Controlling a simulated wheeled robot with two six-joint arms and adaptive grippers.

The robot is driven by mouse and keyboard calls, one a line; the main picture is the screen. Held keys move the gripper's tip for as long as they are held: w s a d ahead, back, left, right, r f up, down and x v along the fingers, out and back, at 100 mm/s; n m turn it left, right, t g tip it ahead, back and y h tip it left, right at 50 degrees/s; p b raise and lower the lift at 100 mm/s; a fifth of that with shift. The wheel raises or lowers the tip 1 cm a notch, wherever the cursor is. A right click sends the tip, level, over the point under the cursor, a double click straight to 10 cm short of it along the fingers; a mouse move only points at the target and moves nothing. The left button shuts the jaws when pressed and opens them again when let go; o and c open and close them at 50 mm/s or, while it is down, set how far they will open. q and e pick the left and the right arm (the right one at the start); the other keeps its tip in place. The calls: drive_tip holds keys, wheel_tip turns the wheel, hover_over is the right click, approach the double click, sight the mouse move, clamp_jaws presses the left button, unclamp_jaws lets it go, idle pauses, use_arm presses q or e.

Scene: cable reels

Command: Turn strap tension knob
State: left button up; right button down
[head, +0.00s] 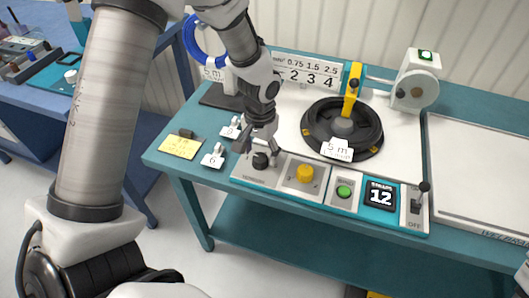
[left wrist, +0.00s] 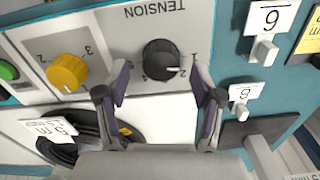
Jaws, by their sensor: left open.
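The black tension knob (head: 261,161) stands on the light grey panel at the front left of the machine. In the left wrist view the knob (left wrist: 160,60) sits below the word TENSION, its white pointer line toward the right of the picture. My left gripper (head: 256,150) is over the knob, pointing down. In the left wrist view its two fingers (left wrist: 163,76) are apart, one on each side of the knob, with visible gaps; I cannot tell whether the tips reach its depth. My right gripper is not in view.
A black cable reel (head: 375,128) lies behind. Small numbered tags and a yellow note (head: 181,147) are at left.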

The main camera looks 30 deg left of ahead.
use_arm(q)
drive_tip(key=shift+w+f, duration=0.15)
drive_tip(key=shift+f, duration=0.8)
drive_tip(key=shift+r, duration=0.1)
drive_tip(key=shift+s, duration=0.2)
drive_tip(key=shift+c, duration=1.3)
drive_tip(key=c, duration=0.9)
